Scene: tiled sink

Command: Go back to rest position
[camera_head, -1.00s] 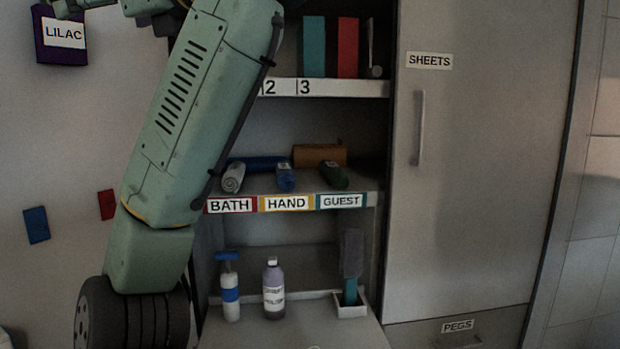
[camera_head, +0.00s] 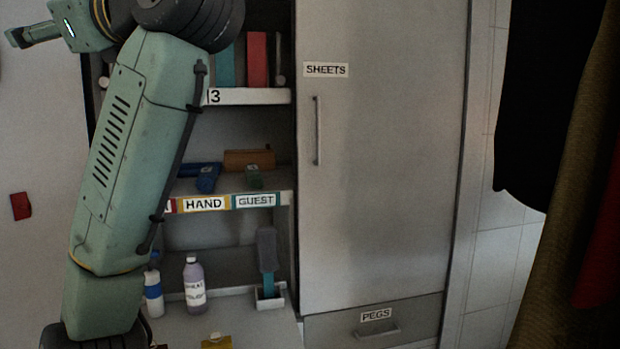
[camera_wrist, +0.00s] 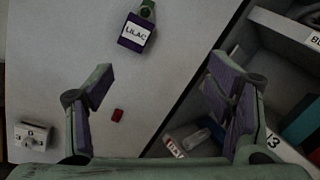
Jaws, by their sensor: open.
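My gripper (camera_wrist: 160,105) is open in the wrist view, its two fingers wide apart with nothing between them. Beyond the fingers are a pale wall, a purple pouch labelled LILAC (camera_wrist: 135,33) and a small red patch (camera_wrist: 117,115). In the head view my arm rises along the left side, in front of part of the shelves. The end of the arm (camera_head: 32,36) is at the top left, pointing left, well apart from the shelf goods.
A shelf unit (camera_head: 248,96) holds upright books, rolled towels and bottles (camera_head: 194,285). A tall SHEETS cupboard (camera_head: 380,170) is closed, above a closed PEGS drawer (camera_head: 375,325). Dark and brown hanging cloths (camera_head: 575,170) are at the right. The wall at far left is mostly bare.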

